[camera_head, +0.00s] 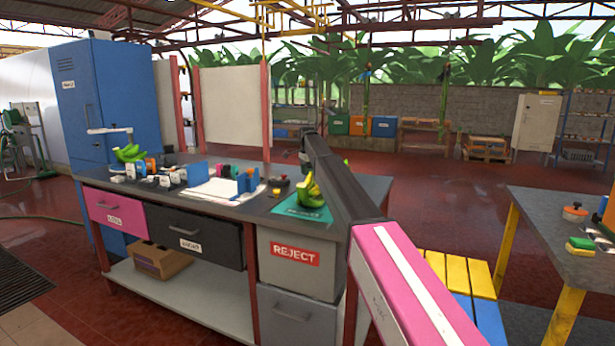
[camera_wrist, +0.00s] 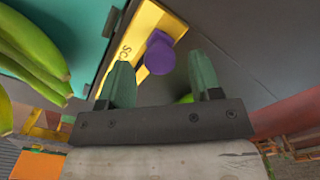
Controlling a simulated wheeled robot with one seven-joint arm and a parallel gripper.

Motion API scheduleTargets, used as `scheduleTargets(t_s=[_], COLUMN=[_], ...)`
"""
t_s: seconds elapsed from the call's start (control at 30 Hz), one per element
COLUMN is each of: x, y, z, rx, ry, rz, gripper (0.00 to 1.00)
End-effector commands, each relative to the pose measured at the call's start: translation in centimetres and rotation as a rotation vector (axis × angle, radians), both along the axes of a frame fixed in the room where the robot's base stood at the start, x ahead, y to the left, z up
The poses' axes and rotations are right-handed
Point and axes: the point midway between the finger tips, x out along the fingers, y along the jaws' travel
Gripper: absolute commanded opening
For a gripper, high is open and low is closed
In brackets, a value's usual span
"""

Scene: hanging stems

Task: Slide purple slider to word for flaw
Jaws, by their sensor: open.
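The purple slider (camera_wrist: 160,52) is a rounded knob on a yellow plate (camera_wrist: 152,18) in the wrist view. Dark lettering that looks like "SC" shows on the plate left of the knob; the rest of the wording is hidden or out of view. My gripper (camera_wrist: 160,66) is open, with one green finger to each side of the knob in the picture. The knob shows between and slightly beyond the fingertips; I cannot tell whether either finger touches it. In the head view my arm crosses the bench's right end, and slider and gripper cannot be made out.
Green bananas (camera_wrist: 30,48) lie close left of my gripper on a teal mat (camera_wrist: 85,25); they also show in the head view (camera_head: 310,192). The grey bench (camera_head: 225,208) holds several small items. A "REJECT" bin (camera_head: 296,262) is below. Another table (camera_head: 560,235) stands right.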

Motion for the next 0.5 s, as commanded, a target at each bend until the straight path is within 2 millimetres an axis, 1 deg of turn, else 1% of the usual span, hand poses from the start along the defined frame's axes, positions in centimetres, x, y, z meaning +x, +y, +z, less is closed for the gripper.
scheduleTargets(t_s=[0.03,0.13,0.37,0.4,0.47,0.5], x=[-0.05,-0.03,0.01,0.01,0.01,0.01], y=[-0.01,-0.01,0.00,0.00,0.00,0.00], z=[-0.59,-1.14,-1.27,-1.27,-1.27,-1.27], rx=[0.000,0.000,0.000,0.000,0.000,0.000], ry=[0.001,0.000,-0.001,-0.001,-0.001,-0.001], rz=[0.000,0.000,0.000,0.000,0.000,0.000], gripper=[0.59,0.59,0.59,0.55,0.36,0.23])
